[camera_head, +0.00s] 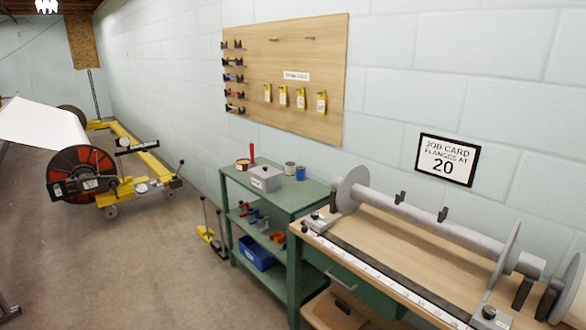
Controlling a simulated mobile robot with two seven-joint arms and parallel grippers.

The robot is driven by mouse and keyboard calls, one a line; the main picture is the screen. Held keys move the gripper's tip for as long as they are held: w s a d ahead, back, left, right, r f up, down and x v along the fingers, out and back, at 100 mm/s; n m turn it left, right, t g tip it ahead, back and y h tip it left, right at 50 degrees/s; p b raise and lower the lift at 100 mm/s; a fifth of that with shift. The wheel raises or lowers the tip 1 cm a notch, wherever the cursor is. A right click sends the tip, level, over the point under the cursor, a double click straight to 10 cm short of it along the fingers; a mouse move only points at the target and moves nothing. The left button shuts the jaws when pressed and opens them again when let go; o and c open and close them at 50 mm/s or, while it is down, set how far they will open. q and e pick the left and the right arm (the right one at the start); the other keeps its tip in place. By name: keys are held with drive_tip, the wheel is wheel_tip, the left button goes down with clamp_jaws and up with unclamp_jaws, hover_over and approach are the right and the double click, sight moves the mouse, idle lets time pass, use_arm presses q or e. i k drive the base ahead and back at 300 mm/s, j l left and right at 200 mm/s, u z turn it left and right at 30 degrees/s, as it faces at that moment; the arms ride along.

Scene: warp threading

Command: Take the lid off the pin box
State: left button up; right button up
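A grey box (266,180) with a white label on its front stands on the top shelf of the green cart (315,190), in the middle of the head view. It looks like the pin box, but the label is too small to read. Its top looks covered by a grey lid (267,172) with a small dark mark near the middle. Neither of my grippers is in view.
A red-handled tin (243,164), a small can (290,168) and a blue can (300,173) stand near the box. A workbench (430,250) with a flanged roller adjoins the cart at right. A yellow-framed machine (150,165) stands left. Floor (130,265) before the cart is mostly clear.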

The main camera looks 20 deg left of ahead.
sight(266, 171)
drive_tip(key=i+j+z, duration=0.15)
drive_tip(key=i+j, duration=0.3)
drive_tip(key=i+j+z, duration=0.15)
drive_tip(key=i+j, duration=0.3)
drive_tip(key=i+j+z, duration=0.1)
drive_tip(key=i+j, duration=0.3)
drive_tip(key=j, duration=0.3)
drive_tip(key=i+j, duration=0.35)
drive_tip(key=j, duration=0.15)
drive_tip(key=i+j, duration=0.35)
drive_tip(key=j, duration=0.15)
drive_tip(key=i+j, duration=0.4)
drive_tip(key=j, duration=0.15)
